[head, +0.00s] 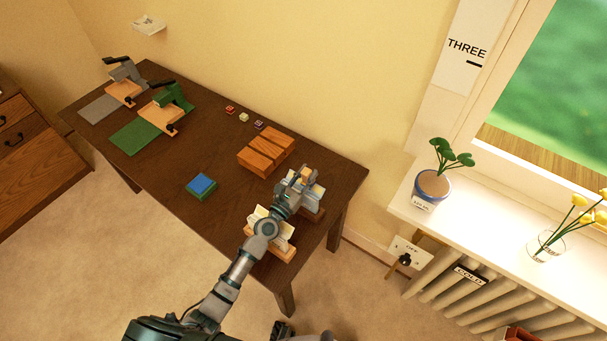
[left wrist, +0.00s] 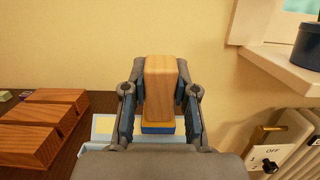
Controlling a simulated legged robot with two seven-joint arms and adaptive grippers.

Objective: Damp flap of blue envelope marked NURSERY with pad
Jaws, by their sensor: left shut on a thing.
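My left gripper (head: 300,180) is shut on a wooden block with a blue underside, the pad (left wrist: 160,92), gripped upright between its fingers. The pad's wooden top also shows in the head view (head: 306,173). Pale blue paper, seemingly an envelope (left wrist: 102,124), lies below and behind the pad in the left wrist view. I cannot tell whether the pad touches it. In the head view my gripper largely hides the rear wooden rack (head: 314,215) and its pale envelopes. The marking NURSERY cannot be read. My right gripper does not show clearly.
A nearer rack (head: 283,251) holds cream envelopes, partly behind my left arm. A slotted wooden block (head: 264,153) stands left of the gripper. A blue-topped green square (head: 201,185) lies mid-desk. Two stamping presses stand far left. A windowsill (head: 402,205) and radiator are right.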

